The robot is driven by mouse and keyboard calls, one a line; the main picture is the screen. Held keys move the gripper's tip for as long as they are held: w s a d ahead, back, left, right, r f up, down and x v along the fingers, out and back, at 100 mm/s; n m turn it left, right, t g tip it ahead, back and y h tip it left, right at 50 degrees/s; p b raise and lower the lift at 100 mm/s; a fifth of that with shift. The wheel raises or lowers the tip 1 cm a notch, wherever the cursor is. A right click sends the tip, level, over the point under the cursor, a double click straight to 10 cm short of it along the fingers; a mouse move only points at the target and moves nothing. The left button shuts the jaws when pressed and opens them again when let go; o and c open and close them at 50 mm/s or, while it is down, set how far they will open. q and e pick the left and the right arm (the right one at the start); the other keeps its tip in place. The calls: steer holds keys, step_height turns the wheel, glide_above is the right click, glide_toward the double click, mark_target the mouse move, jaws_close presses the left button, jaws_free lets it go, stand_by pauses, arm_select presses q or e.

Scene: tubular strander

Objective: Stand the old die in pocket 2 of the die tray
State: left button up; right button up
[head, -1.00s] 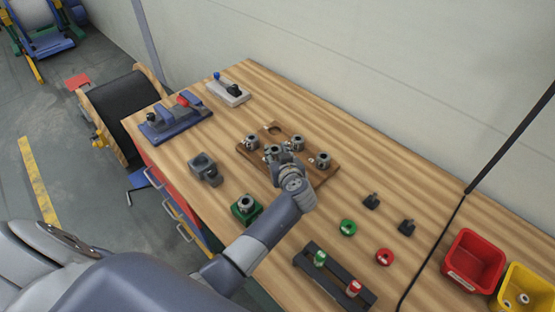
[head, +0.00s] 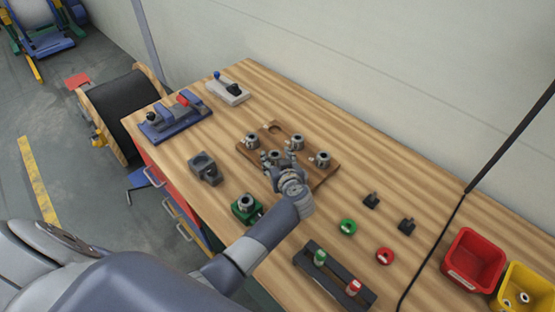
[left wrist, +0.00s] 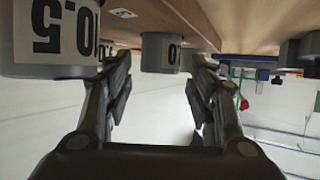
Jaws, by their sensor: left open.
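The die tray (head: 246,153) is a brown wooden board on the bench. Grey ring-shaped dies stand on it: one at the left (head: 252,142), one at the back right (head: 297,142), one at the right (head: 322,160), and one (head: 274,158) just by my left gripper. A round pocket (head: 274,128) at the back is empty. My left gripper (head: 273,166) is open, low at the tray's front. In the left wrist view a die (left wrist: 160,53) shows between the open fingers, and a die marked 10.5 (left wrist: 50,38) is at the left. I cannot tell which is old. My right gripper is out of view.
A green holder (head: 246,209) with a grey ring part and a grey block (head: 205,169) stand left of my arm. Bench behind the tray is clear.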

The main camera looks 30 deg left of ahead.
arm_select(q)
steer(key=shift+r, duration=0.2)
steer(key=v, duration=1.2)
steer(key=shift+b, duration=0.4)
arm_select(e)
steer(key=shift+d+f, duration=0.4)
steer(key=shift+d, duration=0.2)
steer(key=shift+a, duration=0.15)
